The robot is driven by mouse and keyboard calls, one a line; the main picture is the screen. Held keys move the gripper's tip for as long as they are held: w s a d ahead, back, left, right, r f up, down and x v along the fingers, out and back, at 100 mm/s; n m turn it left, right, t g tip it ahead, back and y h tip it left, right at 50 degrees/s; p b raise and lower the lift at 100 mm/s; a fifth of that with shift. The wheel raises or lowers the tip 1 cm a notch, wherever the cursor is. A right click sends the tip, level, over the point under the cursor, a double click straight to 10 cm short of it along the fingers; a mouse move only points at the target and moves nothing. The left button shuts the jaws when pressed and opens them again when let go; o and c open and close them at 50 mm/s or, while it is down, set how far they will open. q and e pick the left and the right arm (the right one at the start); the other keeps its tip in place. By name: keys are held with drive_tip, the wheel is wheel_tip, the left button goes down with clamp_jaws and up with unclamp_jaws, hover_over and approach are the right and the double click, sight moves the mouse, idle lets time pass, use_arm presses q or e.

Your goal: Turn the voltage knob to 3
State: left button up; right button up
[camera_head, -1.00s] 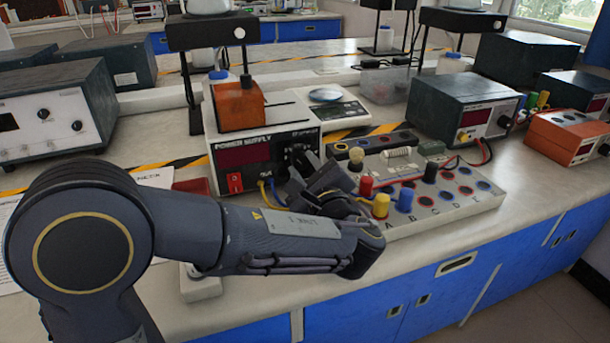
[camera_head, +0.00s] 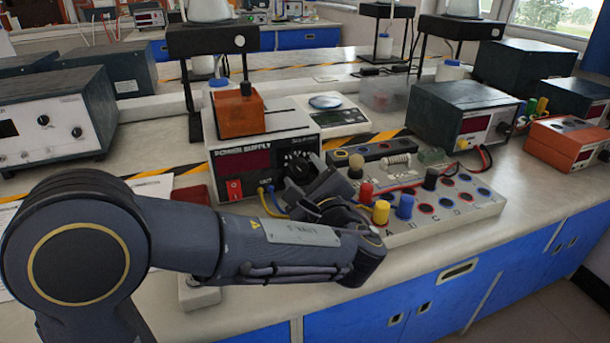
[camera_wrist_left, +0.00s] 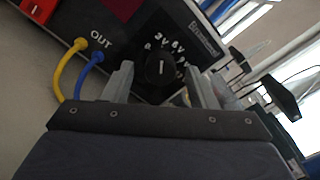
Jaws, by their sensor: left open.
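The power supply (camera_head: 243,160) stands on the bench with its dark front panel facing me. Its black round voltage knob (camera_wrist_left: 160,69) shows in the left wrist view, with a white pointer line and printed voltage marks around it. In the head view the knob (camera_head: 298,168) is partly hidden by my gripper. My left gripper (camera_wrist_left: 158,85) is open, with one finger on each side of the knob; I cannot tell whether they touch it. It also shows in the head view (camera_head: 312,182), in front of the panel. My right gripper is not in view.
Yellow and blue cables (camera_wrist_left: 82,72) plug into the OUT sockets beside the knob. A terminal board (camera_head: 440,215) with coloured posts stands close to the right of my gripper. An orange block (camera_head: 239,115) sits on the supply.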

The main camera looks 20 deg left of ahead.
use_arm(q)
drive_tip(key=p+v, duration=0.1)
drive_tip(key=v, duration=0.6)
drive_tip(key=shift+s+d, duration=0.25)
drive_tip(key=shift+s, duration=0.1)
